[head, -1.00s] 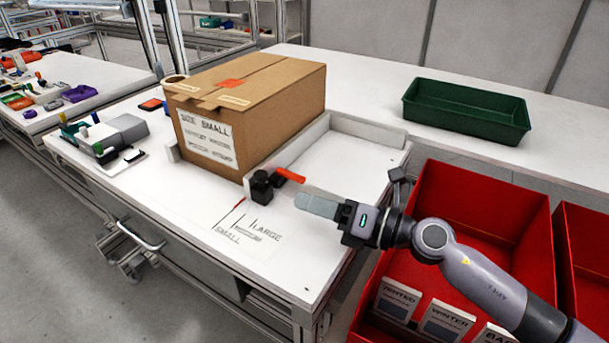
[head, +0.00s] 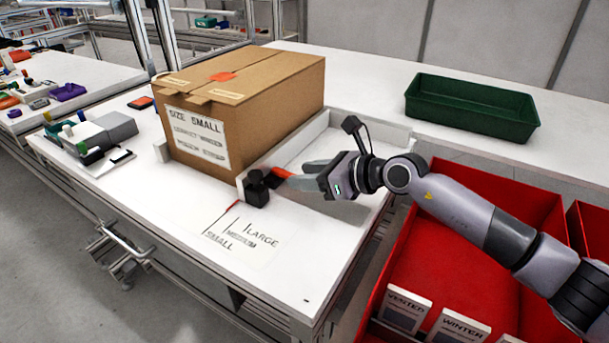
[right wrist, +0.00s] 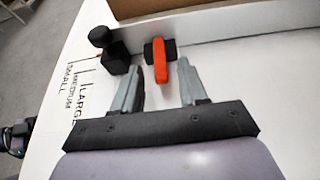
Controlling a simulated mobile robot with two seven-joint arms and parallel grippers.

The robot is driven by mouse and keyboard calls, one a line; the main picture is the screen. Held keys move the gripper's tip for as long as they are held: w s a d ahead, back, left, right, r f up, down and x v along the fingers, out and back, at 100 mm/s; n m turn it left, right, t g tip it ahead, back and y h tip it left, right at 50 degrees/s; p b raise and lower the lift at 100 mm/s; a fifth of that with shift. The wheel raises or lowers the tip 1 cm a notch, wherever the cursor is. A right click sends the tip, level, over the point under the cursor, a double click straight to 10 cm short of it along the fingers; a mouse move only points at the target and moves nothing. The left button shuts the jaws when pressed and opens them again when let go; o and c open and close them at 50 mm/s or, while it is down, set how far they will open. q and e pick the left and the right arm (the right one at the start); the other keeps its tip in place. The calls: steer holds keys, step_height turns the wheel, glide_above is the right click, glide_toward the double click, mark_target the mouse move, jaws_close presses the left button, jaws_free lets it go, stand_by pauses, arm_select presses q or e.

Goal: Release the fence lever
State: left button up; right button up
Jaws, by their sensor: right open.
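The fence lever (head: 281,173) is a short red-orange handle on the inner side of the white fence, beside a black block with a round knob (head: 256,188). In the right wrist view the lever (right wrist: 160,62) points toward my gripper from a black mount. My right gripper (head: 292,177) is open. In the right wrist view its two grey fingers (right wrist: 160,82) stand on either side of the lever's line, with the lever's tip near the gap between them. I cannot tell whether either finger touches it.
A cardboard box (head: 250,107) marked SIZE SMALL stands against the fence (head: 258,160). Printed size marks (head: 240,238) lie on the bench in front. A green tray (head: 472,108) stands at the back right, and red bins (head: 450,270) stand below my right arm.

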arm_select(q)
steer(key=shift+f, duration=0.1)
arm_select(e)
steer(key=shift+w+a+f, duration=0.15)
steer(key=shift+w+a, duration=0.1)
steer(key=shift+a, duration=0.1)
